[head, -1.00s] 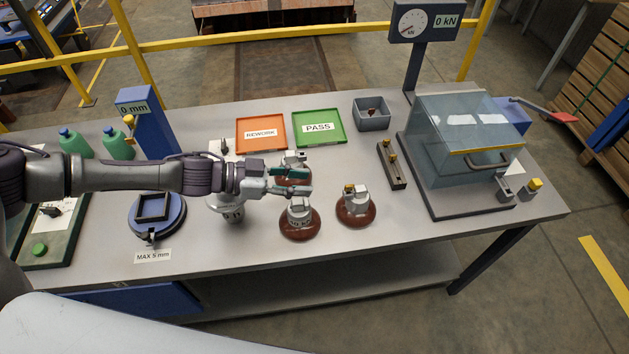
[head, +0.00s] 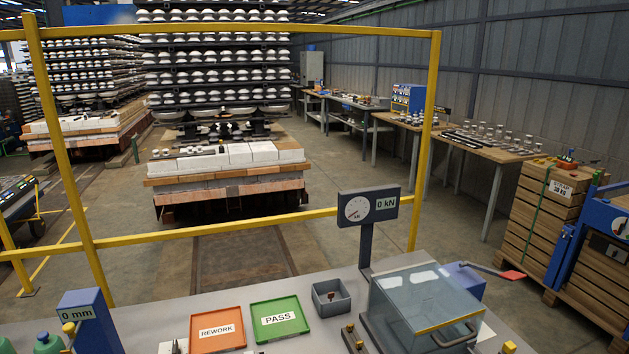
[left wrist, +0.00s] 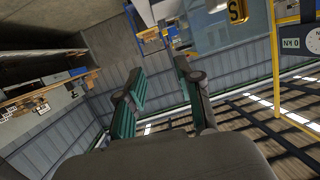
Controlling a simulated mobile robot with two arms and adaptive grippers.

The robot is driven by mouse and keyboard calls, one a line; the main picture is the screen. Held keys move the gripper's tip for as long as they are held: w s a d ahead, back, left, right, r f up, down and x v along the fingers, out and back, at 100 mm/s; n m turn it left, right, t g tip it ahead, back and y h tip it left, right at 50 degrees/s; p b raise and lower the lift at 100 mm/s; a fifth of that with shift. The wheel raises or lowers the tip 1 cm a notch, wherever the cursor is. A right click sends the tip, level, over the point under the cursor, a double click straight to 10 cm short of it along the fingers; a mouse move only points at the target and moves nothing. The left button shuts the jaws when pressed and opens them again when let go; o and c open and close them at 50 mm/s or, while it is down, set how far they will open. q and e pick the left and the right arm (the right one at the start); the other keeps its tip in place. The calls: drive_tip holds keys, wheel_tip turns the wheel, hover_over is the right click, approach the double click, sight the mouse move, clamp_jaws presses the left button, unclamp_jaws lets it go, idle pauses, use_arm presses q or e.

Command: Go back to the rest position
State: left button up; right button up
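My left gripper (left wrist: 161,84) shows in the left wrist view with its two green-padded fingers apart and nothing between them. Behind it are the hall's wall panels and roof beams, so it points away from the bench top. Neither of my grippers shows in the head view. My right gripper is in no frame. The bench (head: 150,311) shows only along its back part at the bottom of the head view. The insulators on its front part are out of view.
On the bench are the orange REWORK tray (head: 243,330), green PASS tray (head: 297,325), grey bin (head: 346,303), clear-covered test box (head: 405,300) and blue height gauge (head: 95,325). A yellow rail (head: 200,232) runs behind. Crates (head: 535,225) stand at right.

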use_arm(q)
drive_tip(key=s+d+r+n+t+y, duration=0.1)
drive_tip(key=s+d+r+n+t, duration=0.1)
drive_tip(key=d, duration=0.2)
drive_tip(key=s+a+f+n+g+y, duration=0.1)
drive_tip(key=s+a+f+n+y, duration=0.25)
drive_tip(key=s+a, duration=0.4)
drive_tip(key=s+a+f+n+g+y, duration=0.25)
drive_tip(key=s+a+f+y, duration=0.2)
drive_tip(key=a, duration=0.65)
drive_tip(key=s+a+f+n+g+y, duration=0.1)
drive_tip(key=s+a+f+n+y, duration=0.25)
drive_tip(key=s+a, duration=0.4)
wheel_tip(320, 180, down, 25)
drive_tip(key=w+g, duration=0.1)
drive_tip(key=s+a+f, duration=0.1)
drive_tip(key=s+f, duration=0.7)
drive_tip(key=s+a+f+g+y, duration=0.1)
drive_tip(key=s+a+f, duration=0.1)
drive_tip(key=s+f, duration=0.6)
drive_tip(key=shift+s+a, duration=0.3)
drive_tip(key=shift+s, duration=0.05)
